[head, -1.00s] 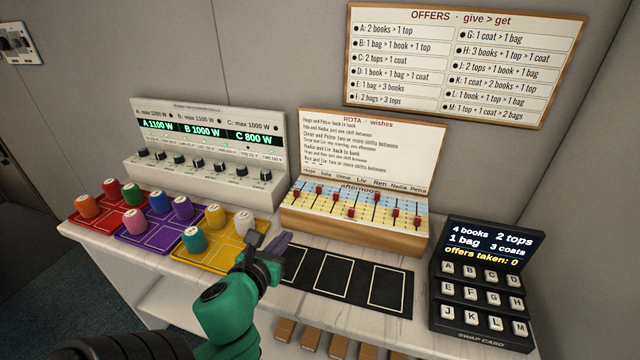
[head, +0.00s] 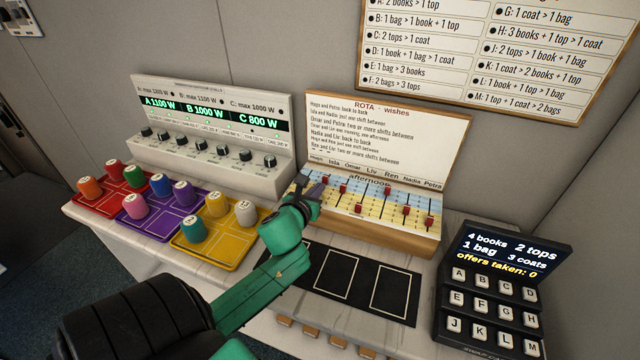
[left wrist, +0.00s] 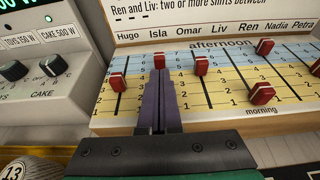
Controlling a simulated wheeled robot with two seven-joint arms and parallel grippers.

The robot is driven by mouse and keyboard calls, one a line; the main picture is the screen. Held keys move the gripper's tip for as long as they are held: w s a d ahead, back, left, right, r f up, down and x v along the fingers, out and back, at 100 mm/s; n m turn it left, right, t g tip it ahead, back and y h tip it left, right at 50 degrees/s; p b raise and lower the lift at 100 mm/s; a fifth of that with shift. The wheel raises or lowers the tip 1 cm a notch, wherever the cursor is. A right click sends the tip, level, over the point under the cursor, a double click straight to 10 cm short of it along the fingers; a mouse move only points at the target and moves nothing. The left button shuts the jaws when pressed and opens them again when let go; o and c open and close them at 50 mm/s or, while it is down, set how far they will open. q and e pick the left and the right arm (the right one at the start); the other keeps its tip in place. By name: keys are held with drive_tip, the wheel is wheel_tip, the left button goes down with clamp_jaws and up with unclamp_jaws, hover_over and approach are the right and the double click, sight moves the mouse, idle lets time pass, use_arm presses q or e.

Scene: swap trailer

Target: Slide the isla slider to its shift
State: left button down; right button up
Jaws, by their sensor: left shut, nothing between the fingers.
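The rota board (head: 385,240) has a sloped panel of several slider tracks under name labels. The Isla slider's red knob (left wrist: 160,62) sits high on its track near the afternoon end, below the Isla label (left wrist: 157,33) in the left wrist view. My left gripper (left wrist: 160,84) is shut and empty, its purple fingertips over the Isla track just on the near, morning side of that knob. Whether they touch it, I cannot tell. In the head view the left gripper (head: 319,190) partly covers the panel's left end. My right gripper is not in view.
Neighbouring red knobs for Hugo (left wrist: 118,82) and Omar (left wrist: 202,66) flank the fingers closely. A power panel (head: 205,150) stands left. Trays with cylinders, such as the yellow tray (head: 235,252), lie front left. A swap-card keypad (head: 495,290) is at right.

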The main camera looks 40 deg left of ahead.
sight(325, 177)
use_arm(q)
drive_tip(key=shift+w+a, duration=0.2)
drive_tip(key=shift+w, duration=0.55)
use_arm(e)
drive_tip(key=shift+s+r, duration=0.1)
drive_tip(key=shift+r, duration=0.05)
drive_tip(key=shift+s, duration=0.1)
use_arm(q)
drive_tip(key=w, duration=0.1)
drive_tip(key=w+a, duration=0.1)
drive_tip(key=w, duration=0.2)
drive_tip(key=shift+a+r, duration=0.1)
drive_tip(key=shift+a, duration=0.2)
drive_tip(key=shift+s+r, duration=0.1)
drive_tip(key=shift+s, duration=0.05)
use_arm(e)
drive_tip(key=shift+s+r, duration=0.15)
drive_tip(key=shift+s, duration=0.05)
use_arm(q)
drive_tip(key=shift+p, duration=0.3)
